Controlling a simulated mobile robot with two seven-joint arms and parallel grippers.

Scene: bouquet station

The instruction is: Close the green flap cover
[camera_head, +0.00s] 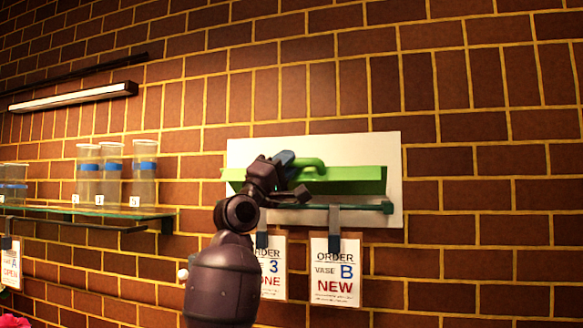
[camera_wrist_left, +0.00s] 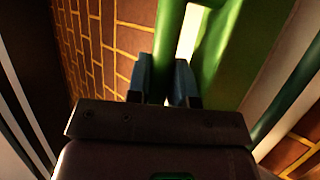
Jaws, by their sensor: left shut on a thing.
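The green flap cover (camera_head: 355,182) is on a white panel on the brick wall. It appears to stick out from the panel, and a pale gap shows above its lower rail (camera_head: 372,208). Its green bar handle (camera_head: 312,164) is on the left part of the flap. My left gripper (camera_head: 287,162) is shut on this handle. In the left wrist view the handle (camera_wrist_left: 168,48) runs between the two blue fingers of my left gripper (camera_wrist_left: 164,82), with the flap (camera_wrist_left: 238,50) to the right. My left wrist hides part of the flap's left end. My right gripper is not in view.
Two order cards hang below the panel; one reads "Vase B New" (camera_head: 334,272), the other is partly hidden by my arm. A glass shelf (camera_head: 110,212) with several clear vases is at the left. The wall right of the panel is clear.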

